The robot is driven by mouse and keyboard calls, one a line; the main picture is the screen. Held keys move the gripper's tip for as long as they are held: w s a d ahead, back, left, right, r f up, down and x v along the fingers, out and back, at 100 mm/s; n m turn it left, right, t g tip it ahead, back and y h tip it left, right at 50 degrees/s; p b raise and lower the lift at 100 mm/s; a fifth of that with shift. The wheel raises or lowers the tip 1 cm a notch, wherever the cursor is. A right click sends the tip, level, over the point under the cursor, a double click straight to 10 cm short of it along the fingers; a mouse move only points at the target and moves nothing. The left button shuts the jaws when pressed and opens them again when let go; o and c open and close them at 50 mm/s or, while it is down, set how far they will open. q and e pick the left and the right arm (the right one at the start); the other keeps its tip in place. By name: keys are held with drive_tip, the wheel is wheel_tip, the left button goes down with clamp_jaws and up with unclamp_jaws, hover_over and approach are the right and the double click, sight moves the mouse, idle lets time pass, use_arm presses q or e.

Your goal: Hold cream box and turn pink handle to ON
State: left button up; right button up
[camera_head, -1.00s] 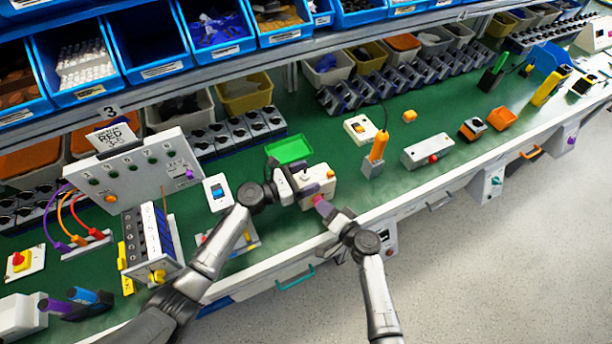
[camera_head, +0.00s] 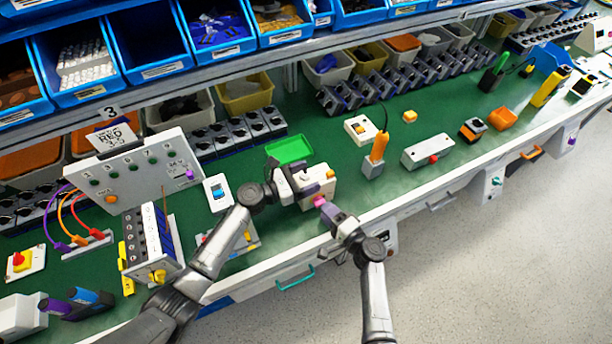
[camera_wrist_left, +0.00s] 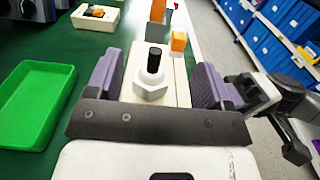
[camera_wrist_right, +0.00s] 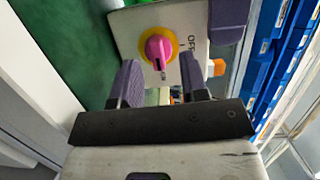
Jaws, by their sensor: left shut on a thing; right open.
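The cream box (camera_head: 326,188) stands on the green bench near its front edge.
A green tray (camera_head: 289,149) lies just behind the box. A blue-switch plate (camera_head: 217,192) is to the left, and an orange-handled tool in a holder (camera_head: 378,150) to the right. A grey box with a red button (camera_head: 428,151) stands further right. The floor in front is clear.

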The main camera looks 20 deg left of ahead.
use_arm(q)
drive_tip(key=shift+f, duration=0.15)
use_arm(e)
drive_tip(key=shift+s+d, duration=1.1)
drive_tip(key=shift+d, duration=0.15)
use_arm(q)
drive_tip(key=o, duration=1.1)
drive_tip(key=shift+o, duration=0.2)
drive_tip(key=v, duration=0.7)
drive_tip(key=shift+s+a, duration=0.15)
drive_tip(key=shift+s, duration=0.1)
